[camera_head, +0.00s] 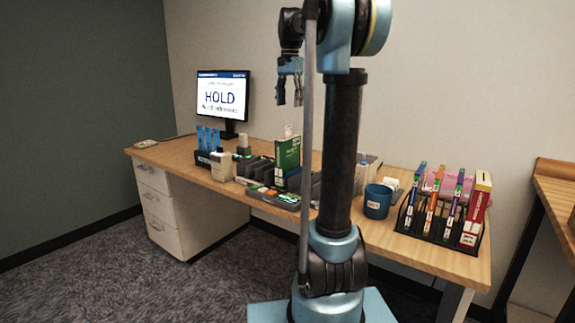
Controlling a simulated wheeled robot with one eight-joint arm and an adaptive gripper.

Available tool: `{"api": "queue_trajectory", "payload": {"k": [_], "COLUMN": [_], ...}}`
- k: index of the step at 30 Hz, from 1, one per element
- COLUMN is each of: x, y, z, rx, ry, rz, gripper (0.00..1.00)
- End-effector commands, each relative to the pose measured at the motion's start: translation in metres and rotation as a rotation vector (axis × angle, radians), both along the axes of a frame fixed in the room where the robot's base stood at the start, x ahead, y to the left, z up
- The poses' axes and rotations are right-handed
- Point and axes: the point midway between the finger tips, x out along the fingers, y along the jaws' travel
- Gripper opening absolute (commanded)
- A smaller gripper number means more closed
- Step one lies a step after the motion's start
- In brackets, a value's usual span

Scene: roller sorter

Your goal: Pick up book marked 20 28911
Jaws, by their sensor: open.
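My gripper (290,92) hangs open and empty, high above the desk, in front of the wall and to the right of the monitor. Several thin upright books (433,212) with orange, blue and red spines stand in a black rack (436,238) at the right end of the desk. Their markings are too small to read, so I cannot tell which is 20 28911. A green box or book (287,158) stands upright near the desk's middle, left of my arm. My gripper is well apart from all of these. My arm hides part of the desk's middle.
The wooden desk (400,240) also bears a monitor (222,97) reading HOLD, a blue cup (377,202), a flat tray (272,197) and several small boxes and bottles. Drawers (158,205) stand under its left end. Another wooden table (555,190) is at the right edge.

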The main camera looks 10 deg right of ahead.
Motion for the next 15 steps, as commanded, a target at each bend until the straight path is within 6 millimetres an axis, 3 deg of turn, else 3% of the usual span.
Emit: {"api": "queue_trajectory", "payload": {"k": [7,15], "x": [0.014,0.013], "y": [0.000,0.000], "z": [-0.001,-0.046], "rx": [0.000,0.001], "ry": [0.007,0.006], "rz": [-0.029,-0.028], "gripper": [0.55,0.55]}}
